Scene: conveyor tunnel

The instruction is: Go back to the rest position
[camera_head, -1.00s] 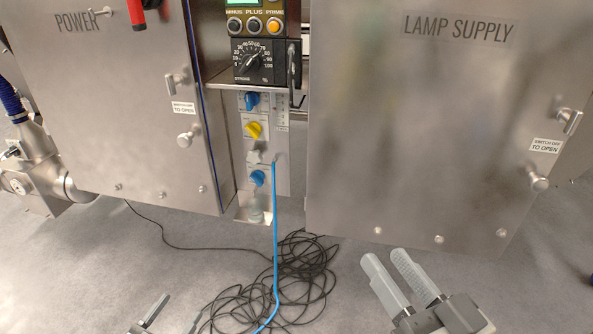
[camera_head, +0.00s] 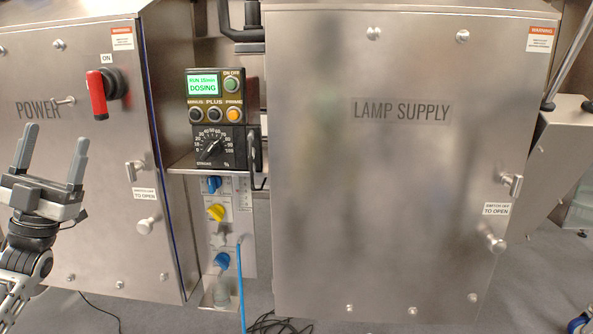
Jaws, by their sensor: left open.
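My left gripper (camera_head: 54,150) is at the left side of the picture, in front of the POWER cabinet (camera_head: 80,220). Its two grey fingers point up and stand apart with nothing between them. It is left of and below the red switch handle (camera_head: 97,95). From this view I cannot tell how far it is from the cabinet door. My right gripper is not in view.
The LAMP SUPPLY cabinet (camera_head: 390,210) fills the right half. Between the cabinets is a dosing pump (camera_head: 213,112) with a lit green screen, above blue and yellow knobs. A blue tube (camera_head: 241,290) hangs down to black cable (camera_head: 275,323) on the grey floor.

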